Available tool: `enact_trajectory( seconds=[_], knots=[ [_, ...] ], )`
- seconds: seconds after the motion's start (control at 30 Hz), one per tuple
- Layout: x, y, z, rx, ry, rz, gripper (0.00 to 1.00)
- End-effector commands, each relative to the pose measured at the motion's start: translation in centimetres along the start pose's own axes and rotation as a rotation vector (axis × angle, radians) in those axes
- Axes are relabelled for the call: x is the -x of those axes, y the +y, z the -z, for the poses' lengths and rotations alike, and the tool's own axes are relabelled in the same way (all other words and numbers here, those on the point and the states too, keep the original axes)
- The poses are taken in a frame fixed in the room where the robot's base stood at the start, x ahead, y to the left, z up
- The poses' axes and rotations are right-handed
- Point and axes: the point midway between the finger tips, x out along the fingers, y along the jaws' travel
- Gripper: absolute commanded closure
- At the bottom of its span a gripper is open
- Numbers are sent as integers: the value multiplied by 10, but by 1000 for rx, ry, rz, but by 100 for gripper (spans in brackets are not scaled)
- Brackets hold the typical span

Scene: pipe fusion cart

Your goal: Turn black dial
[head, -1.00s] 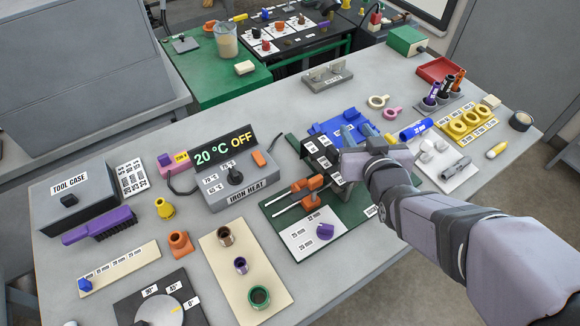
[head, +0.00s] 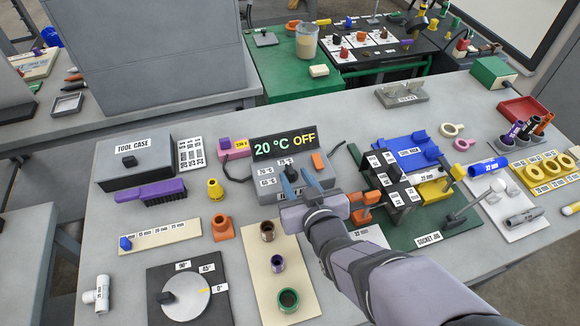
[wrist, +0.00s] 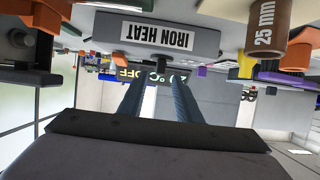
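The grey iron heat box (head: 268,190) stands at the middle of the bench, its sign reading "20 °C OFF". Its black dial (head: 292,173) is on the sloped face, partly hidden by my fingers. My gripper (head: 297,180) is in front of the box with its two blue fingers apart, one to each side of the dial as seen from the head. In the wrist view, which is upside down, the fingers (wrist: 157,84) are open with nothing held. The dial shows dark beyond their tips, under the IRON HEAT label (wrist: 158,35); I cannot tell whether they touch it.
An orange switch (head: 319,161) is on the box to the right of the dial. A grey angle disc (head: 190,297) is at lower left.

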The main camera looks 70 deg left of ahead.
Motion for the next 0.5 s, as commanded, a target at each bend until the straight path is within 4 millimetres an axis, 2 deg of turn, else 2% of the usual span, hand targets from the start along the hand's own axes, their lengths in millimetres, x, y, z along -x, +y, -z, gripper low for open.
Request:
enact_trajectory(
  seconds=[0.3, 0.5],
  knots=[
    [-36, 0, 0, 0, -1, 0, 69],
    [-50, 0, 0, 0, -1, 0, 69]
  ],
)
